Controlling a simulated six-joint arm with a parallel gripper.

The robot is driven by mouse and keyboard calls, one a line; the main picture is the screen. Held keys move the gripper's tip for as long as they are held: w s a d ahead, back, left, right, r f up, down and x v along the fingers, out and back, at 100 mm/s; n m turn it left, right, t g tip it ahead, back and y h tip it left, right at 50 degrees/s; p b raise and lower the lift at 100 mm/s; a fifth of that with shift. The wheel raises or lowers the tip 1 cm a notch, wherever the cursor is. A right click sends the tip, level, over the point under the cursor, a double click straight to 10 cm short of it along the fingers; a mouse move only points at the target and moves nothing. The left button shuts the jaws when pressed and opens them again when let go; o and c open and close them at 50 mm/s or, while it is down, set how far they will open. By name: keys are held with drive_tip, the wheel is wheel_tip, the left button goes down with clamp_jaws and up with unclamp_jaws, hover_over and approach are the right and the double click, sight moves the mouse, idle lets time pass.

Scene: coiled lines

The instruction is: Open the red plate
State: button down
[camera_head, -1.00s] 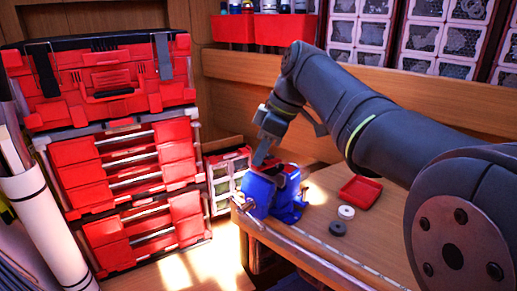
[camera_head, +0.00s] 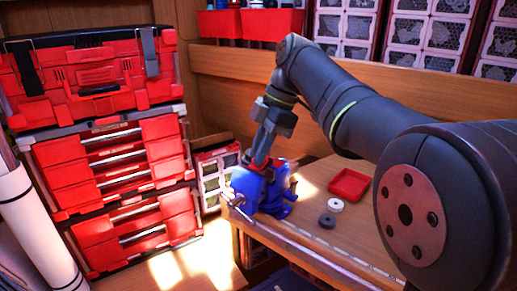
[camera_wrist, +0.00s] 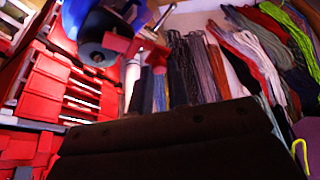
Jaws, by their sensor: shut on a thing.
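A blue vise (camera_head: 268,196) stands at the left front corner of the wooden workbench. My gripper (camera_head: 256,164) points down onto the top of the vise and is shut on a small red plate there. The gripper mostly hides the plate in the head view. In the wrist view, a red plate-like piece (camera_wrist: 116,42) shows beside the blue vise body (camera_wrist: 76,16), at the upper left. A second small red piece (camera_wrist: 157,56) is to its right. The exact contact of the fingers is too small and dark to make out.
A red tray (camera_head: 349,184), a white ring (camera_head: 336,204) and a dark ring (camera_head: 327,221) lie on the bench right of the vise. A tall red toolbox stack (camera_head: 115,165) stands at left. Coiled lines (camera_wrist: 195,65) hang in the wrist view.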

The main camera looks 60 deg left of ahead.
idle(0.3)
drive_tip(key=c, duration=1.4)
unclamp_jaws()
drive_tip(key=shift+o, duration=0.2)
drive_tip(key=v, duration=0.7)
drive_tip(key=shift+r, duration=0.2)
drive_tip(key=shift+w, duration=0.15)
drive_tip(key=x, duration=0.7)
drive_tip(key=shift+s+f, duration=0.2)
drive_tip(key=shift+f, duration=0.1)
drive_tip(key=shift+a+r+m, duration=0.1)
drive_tip(key=shift+m, duration=0.2)
